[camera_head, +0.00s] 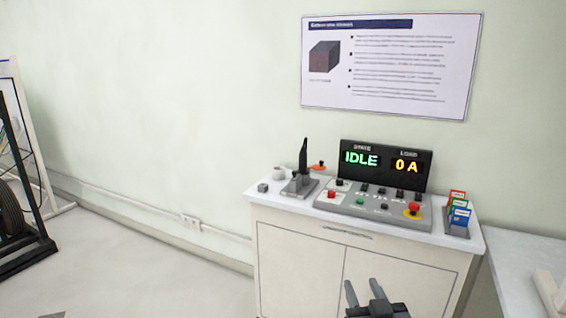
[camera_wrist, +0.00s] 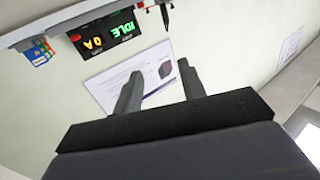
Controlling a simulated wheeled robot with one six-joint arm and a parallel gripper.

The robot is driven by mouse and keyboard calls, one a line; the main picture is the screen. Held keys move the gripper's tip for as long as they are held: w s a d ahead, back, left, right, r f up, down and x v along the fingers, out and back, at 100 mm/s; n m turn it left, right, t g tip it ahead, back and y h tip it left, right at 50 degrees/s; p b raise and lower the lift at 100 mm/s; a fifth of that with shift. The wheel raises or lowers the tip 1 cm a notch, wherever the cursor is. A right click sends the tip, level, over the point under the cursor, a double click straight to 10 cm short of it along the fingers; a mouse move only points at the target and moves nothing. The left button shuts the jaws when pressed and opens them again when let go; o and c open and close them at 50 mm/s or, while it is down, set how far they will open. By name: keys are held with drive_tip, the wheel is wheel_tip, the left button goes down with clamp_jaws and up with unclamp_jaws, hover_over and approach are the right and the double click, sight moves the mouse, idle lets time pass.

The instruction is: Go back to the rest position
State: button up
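My gripper (camera_head: 364,295) shows at the bottom of the head view, in front of the white cabinet (camera_head: 305,255). Its two dark fingers stand apart with nothing between them. In the wrist view my gripper (camera_wrist: 160,85) also shows its fingers spread and empty, with the wall and poster behind them. The rest of my arm is out of view.
A control panel (camera_head: 372,204) with a display (camera_head: 385,165) reading IDLE and 0 A stands on the cabinet top. A dark upright lever (camera_head: 303,158) and coloured cards (camera_head: 458,210) flank it. A poster (camera_head: 390,65) hangs above. Clear floor (camera_head: 150,270) lies left.

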drive_tip(key=s+d+r+m+g+h+p, duration=0.1)
drive_tip(key=s+r+g+h+p, duration=0.1)
drive_tip(key=s+r+g+p, duration=0.2)
drive_tip(key=shift+s+r+g+p, duration=0.15)
drive_tip(key=shift+s+g+p, duration=1.65)
drive_tip(key=shift+p, duration=2)
drive_tip(key=shift+w, duration=0.15)
